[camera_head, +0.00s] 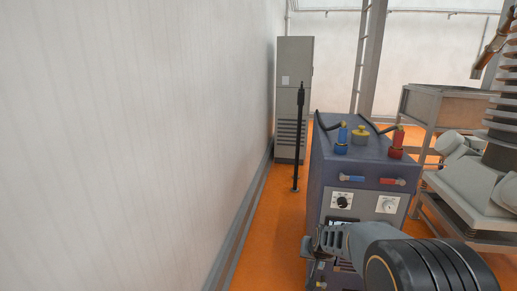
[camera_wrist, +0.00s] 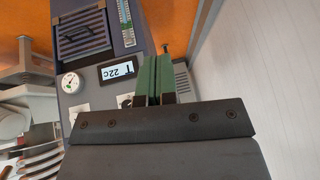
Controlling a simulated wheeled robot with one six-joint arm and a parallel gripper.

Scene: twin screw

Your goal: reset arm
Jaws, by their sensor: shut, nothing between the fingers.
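My gripper (camera_head: 314,243) is in front of the lower front of a blue-grey machine (camera_head: 335,170) in the head view. My arm reaches it from the lower right and covers part of the machine's front. In the wrist view the two green fingers of my gripper (camera_wrist: 154,62) are together, with nothing between them. Behind them the machine (camera_wrist: 85,10) shows turned around, with a lit display (camera_wrist: 117,70) and a round gauge (camera_wrist: 70,82). I cannot tell the exact gap between fingertips and machine.
The machine's top carries a blue fitting (camera_head: 341,138), a yellow one (camera_head: 360,134) and a red one (camera_head: 397,142). A black pole (camera_head: 297,140) and grey cabinet (camera_head: 293,75) stand behind. A white wall (camera_head: 130,130) runs along the left. Orange floor (camera_head: 268,245) is clear between.

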